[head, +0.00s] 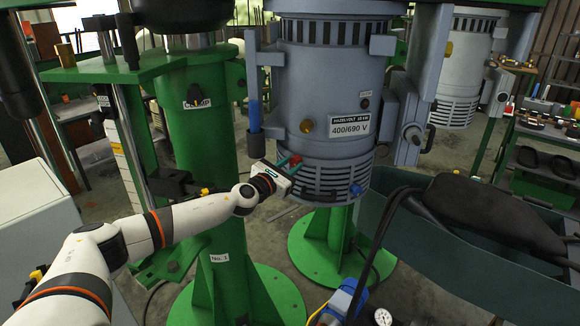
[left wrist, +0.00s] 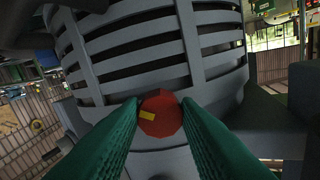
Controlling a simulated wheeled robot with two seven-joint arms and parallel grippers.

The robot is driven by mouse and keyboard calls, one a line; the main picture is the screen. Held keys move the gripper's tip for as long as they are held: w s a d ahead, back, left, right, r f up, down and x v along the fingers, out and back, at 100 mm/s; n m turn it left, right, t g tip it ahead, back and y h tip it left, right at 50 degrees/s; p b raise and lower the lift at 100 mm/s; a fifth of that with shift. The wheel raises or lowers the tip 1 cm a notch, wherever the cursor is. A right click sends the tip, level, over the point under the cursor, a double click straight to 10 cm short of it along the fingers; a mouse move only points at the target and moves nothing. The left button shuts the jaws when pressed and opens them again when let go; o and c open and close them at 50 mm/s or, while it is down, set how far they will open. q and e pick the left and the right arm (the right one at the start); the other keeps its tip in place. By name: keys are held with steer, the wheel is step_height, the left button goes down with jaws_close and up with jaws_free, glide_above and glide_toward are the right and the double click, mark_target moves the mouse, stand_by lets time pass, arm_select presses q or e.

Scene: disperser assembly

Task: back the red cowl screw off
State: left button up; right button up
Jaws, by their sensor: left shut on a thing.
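The red cowl screw (left wrist: 160,113) is a red, many-sided knob with a yellow mark on its face. In the head view the red screw (head: 296,159) shows as a small red spot at the gripper's tips. My left gripper (head: 290,167) reaches in from the left, and its green fingers (left wrist: 160,125) are closed on both sides of the screw. My right gripper is in neither view.
A green column (head: 205,150) stands left of the motor. A dark green bin (head: 480,215) with a black bulky thing (head: 490,210) in it is at the right. A blue fitting (head: 346,298) and a gauge (head: 383,317) are at the bottom. A blue-tipped screw (head: 356,189) is on the cowl's right.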

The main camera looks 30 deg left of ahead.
arm_select(q)
steer(key=n, duration=0.4)
steer(key=shift+n, duration=0.3)
steer(key=n, duration=0.6)
steer(key=shift+r, duration=0.1)
steer(key=n, duration=0.5)
steer(key=shift+r+n, duration=0.1)
steer(key=shift+n, duration=0.3)
steer(key=n+p, duration=0.1)
steer(key=n, duration=0.4)
steer(key=shift+r, duration=0.15)
steer(key=shift+n, duration=0.3)
steer(key=o, duration=0.9)
steer(key=shift+o, duration=0.3)
